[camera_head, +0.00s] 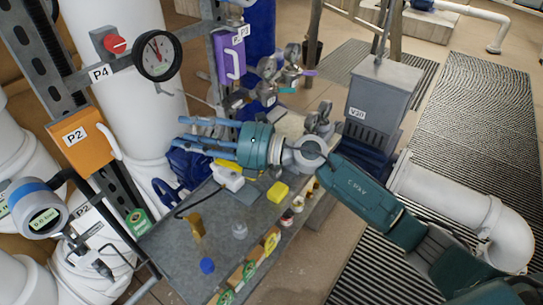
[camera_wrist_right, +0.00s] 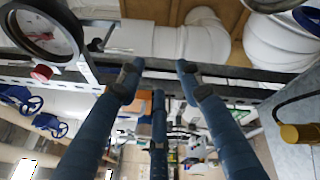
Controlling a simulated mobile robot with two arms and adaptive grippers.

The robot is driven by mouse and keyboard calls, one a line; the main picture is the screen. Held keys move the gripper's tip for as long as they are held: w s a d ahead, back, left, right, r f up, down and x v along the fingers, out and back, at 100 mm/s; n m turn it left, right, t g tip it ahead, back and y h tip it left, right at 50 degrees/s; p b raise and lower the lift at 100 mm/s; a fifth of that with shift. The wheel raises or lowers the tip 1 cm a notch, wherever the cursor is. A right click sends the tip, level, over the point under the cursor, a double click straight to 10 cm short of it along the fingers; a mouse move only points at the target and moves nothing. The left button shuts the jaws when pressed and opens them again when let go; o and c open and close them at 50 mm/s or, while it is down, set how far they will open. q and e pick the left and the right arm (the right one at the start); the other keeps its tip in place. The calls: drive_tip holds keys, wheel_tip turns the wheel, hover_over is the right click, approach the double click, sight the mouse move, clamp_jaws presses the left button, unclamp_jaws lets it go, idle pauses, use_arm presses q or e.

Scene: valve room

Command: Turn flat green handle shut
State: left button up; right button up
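A small flat green handle (camera_head: 287,90) sits on one of the metal valves behind the bench, at the upper middle of the head view. A purple handle (camera_head: 307,73) is just above it. My right gripper (camera_head: 186,133) reaches across the bench from the right, with its blue fingers pointing left. It is below and left of the green handle and apart from it. In the wrist view the right gripper's fingers (camera_wrist_right: 158,75) are spread, with nothing held between them. I cannot make out the green handle in the wrist view. My left gripper is not seen.
A grey bench (camera_head: 185,255) with small items lies below my right arm. A gauge (camera_head: 156,55), red knob (camera_head: 115,43), orange box (camera_head: 82,139) and purple box (camera_head: 229,57) stand at the left and back. A grey V311 box (camera_head: 383,95) stands behind my arm.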

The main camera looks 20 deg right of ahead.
drive_tip(key=w+d+f+n+g+h, duration=0.1)
drive_tip(key=d+f+n+h, duration=0.1)
drive_tip(key=d+f+h, duration=0.1)
drive_tip(key=w+d+f+n+g+h, duration=0.1)
drive_tip(key=d+f+n+g+h, duration=0.1)
drive_tip(key=d, duration=0.3)
drive_tip(key=w+d+f+n+g+h, duration=0.1)
drive_tip(key=d+f+n+h, duration=0.1)
drive_tip(key=d+f+h, duration=0.1)
drive_tip(key=shift+w+d+f+n+g+h, duration=0.2)
drive_tip(key=shift+d+f+n+g+h, duration=0.15)
drive_tip(key=shift+d+f, duration=0.6)
drive_tip(key=w+d+h, duration=0.1)
drive_tip(key=d+h, duration=0.4)
drive_tip(key=d, duration=0.7)
drive_tip(key=shift+g, duration=0.25)
drive_tip(key=p+x, duration=0.3)
drive_tip(key=x, duration=0.7)
drive_tip(key=shift+w+a, duration=0.1)
drive_tip(key=shift+a, duration=0.1)
drive_tip(key=shift+w+a+f+p, duration=0.15)
drive_tip(key=shift+f+p, duration=0.2)
drive_tip(key=shift+f, duration=0.25)
clamp_jaws()
